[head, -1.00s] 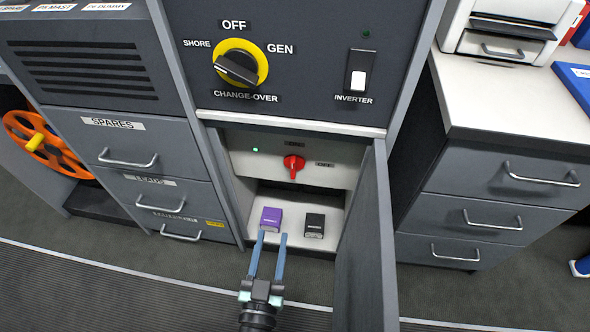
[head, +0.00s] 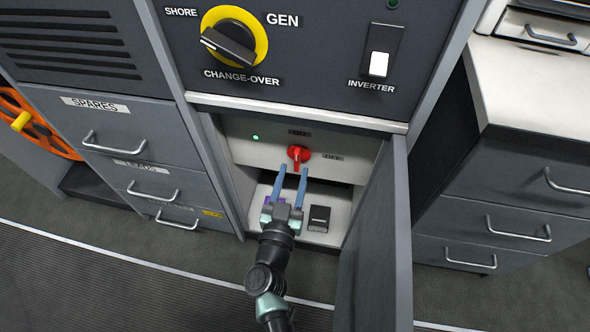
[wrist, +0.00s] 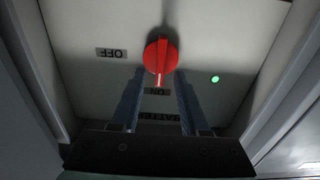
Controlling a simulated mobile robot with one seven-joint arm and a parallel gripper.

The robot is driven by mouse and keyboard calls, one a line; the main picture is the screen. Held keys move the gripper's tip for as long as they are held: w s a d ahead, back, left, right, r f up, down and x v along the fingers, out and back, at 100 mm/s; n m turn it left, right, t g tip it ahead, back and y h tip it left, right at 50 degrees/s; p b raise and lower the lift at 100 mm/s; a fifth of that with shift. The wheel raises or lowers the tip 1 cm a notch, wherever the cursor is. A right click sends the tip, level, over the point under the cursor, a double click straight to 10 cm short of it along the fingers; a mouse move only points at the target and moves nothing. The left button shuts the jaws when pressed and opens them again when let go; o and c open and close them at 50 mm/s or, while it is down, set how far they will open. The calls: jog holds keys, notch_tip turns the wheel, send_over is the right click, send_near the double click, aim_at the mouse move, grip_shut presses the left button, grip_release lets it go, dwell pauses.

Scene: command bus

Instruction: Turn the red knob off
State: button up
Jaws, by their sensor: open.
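The red knob (head: 299,155) is on the pale panel inside the open lower compartment. It also shows in the wrist view (wrist: 160,56), where that picture is upside down. Its white mark points at the ON label (wrist: 157,91); the OFF label (wrist: 110,53) is to one side. My gripper (head: 294,171) is open and empty, with its fingertips just below the knob in the head view. In the wrist view my gripper (wrist: 159,76) has one finger on each side of the knob's line. I cannot tell whether they touch it.
A green light (head: 255,138) glows on the panel. Below are a black box (head: 319,218) and a purple box (head: 268,202), partly hidden by my gripper. The open grey door (head: 375,230) stands close on the right. The change-over switch (head: 232,42) is above.

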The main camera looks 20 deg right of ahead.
aim_at(298, 158)
jog(key=shift+b+x, duration=0.35)
jog(key=shift+x, duration=1.05)
grip_shut()
